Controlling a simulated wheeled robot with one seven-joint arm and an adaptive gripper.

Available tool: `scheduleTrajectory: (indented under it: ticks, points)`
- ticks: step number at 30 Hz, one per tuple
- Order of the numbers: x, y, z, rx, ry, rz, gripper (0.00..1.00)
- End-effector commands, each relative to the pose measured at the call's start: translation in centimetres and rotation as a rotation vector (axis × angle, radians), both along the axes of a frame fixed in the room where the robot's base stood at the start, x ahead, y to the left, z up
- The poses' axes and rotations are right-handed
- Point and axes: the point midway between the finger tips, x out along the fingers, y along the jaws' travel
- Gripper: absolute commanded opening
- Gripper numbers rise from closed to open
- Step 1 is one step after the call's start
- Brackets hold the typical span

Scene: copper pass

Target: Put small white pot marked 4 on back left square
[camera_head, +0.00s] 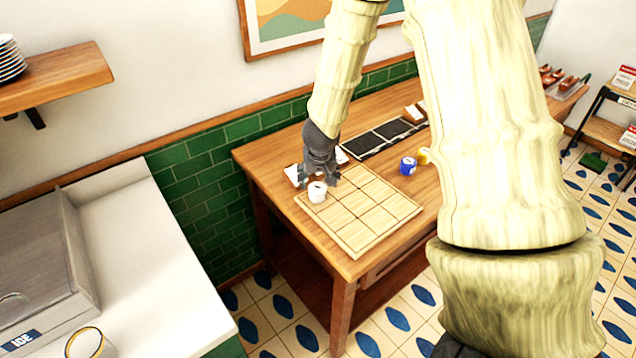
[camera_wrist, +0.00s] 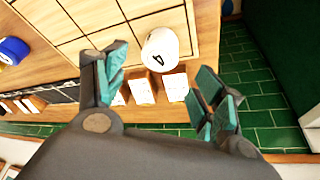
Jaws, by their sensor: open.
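The small white pot marked 4 (camera_head: 317,192) stands on the back left part of the light wooden board with squares (camera_head: 372,227). In the wrist view the white pot (camera_wrist: 160,50) shows its black 4 and sits at the board's edge region, just beyond my fingertips. My gripper (camera_head: 319,178) is right behind and above the pot in the head view. In the wrist view my gripper (camera_wrist: 160,85) has its teal-padded fingers spread wide, with nothing held between them. I cannot tell whether the pot lies wholly inside one square.
A blue pot (camera_head: 408,165) and a yellow pot (camera_head: 423,156) stand right of the board. A dark strip of panels (camera_head: 382,138) lies behind it. White cards (camera_wrist: 141,90) stand close behind the white pot. The green tiled wall (camera_head: 215,165) is close behind the table.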

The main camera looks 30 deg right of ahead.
Motion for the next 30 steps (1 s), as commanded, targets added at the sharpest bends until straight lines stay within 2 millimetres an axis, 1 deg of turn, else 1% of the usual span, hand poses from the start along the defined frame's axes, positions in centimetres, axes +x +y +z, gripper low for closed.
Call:
scheduleTrajectory:
  ticks: [1,6,12,18,30]
  points:
    - [-0.1,0.1,0.7,-0.003,-0.002,0.001,0.69]
    - [-0.8,0.4,2.3,-0.003,-0.001,0.000,0.69]
    - [-1.2,0.7,3.6,-0.001,0.000,0.000,0.69]
    - [-1.4,0.8,4.0,-0.001,-0.001,-0.001,0.69]
    - [-1.5,0.8,4.0,0.000,0.000,-0.002,0.69]
